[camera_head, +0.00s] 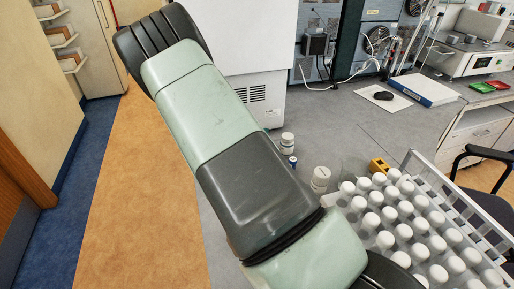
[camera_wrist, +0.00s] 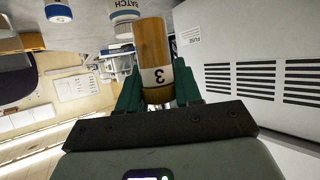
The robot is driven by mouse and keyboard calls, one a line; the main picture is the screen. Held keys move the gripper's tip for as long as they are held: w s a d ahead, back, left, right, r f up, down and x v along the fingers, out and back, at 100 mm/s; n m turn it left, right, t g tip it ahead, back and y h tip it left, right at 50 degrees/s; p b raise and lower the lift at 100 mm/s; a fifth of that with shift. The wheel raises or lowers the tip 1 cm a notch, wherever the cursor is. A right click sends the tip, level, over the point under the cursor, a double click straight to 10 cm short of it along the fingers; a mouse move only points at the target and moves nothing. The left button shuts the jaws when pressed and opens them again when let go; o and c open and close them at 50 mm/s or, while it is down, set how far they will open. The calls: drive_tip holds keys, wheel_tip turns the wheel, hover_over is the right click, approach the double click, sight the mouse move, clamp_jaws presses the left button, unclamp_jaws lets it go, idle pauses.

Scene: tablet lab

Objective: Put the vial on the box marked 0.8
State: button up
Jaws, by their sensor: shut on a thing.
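In the wrist view my gripper (camera_wrist: 157,88) is shut on an amber vial (camera_wrist: 152,42). The vial has a pale label with a "3" on it and sits between the two green fingers. In the head view my arm crosses the middle, and neither my gripper nor the held vial can be made out. I cannot make out a box marked 0.8 in either view.
A rack (camera_head: 410,160) of several white-capped bottles stands at the lower right. White jars (camera_head: 287,143) (camera_head: 320,180) and a small blue-topped item (camera_head: 293,161) stand beside my arm. A jar lettered "BATCH" (camera_wrist: 122,14) shows in the wrist view. A vented white cabinet (camera_wrist: 250,50) is close on the right.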

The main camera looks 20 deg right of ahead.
drive_tip(key=shift+f, duration=2.8)
drive_tip(key=shift+f, duration=0.15)
drive_tip(key=o, duration=1)
